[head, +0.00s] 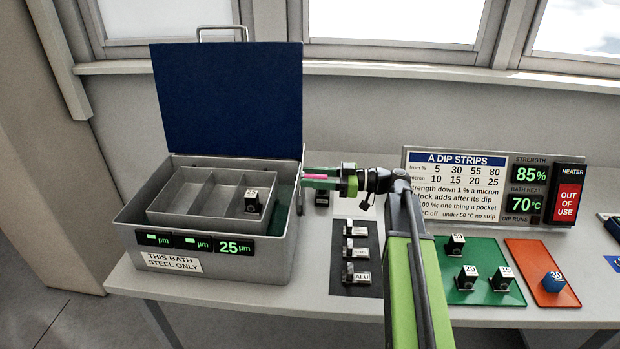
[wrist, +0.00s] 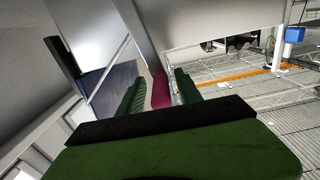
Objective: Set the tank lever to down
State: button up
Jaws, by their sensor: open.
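The tank (head: 210,264) is a grey bath with its blue lid (head: 228,100) standing open. At its right side is the tank lever, whose pink-red grip (head: 315,177) shows near rim height. My gripper (head: 318,178) reaches in from the right and is open, with a green finger on either side of the grip. In the wrist view the red grip (wrist: 161,91) lies between the two fingers (wrist: 160,93), nearer the right one. I cannot tell whether either finger touches it. The lever's lower part is mostly hidden.
A basket (head: 180,209) with pockets sits in the tank; its right pocket holds a block labelled 25 (head: 252,200). A dark mat (head: 347,290) with several blocks, a green mat (head: 487,292), an orange mat (head: 527,256) and a sign board (head: 468,188) are to the right.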

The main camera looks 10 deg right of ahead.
grip_shut()
dwell(0.7)
dwell(0.6)
jog(key=shift+s+a, duration=0.15)
jog(key=shift+a, duration=0.05)
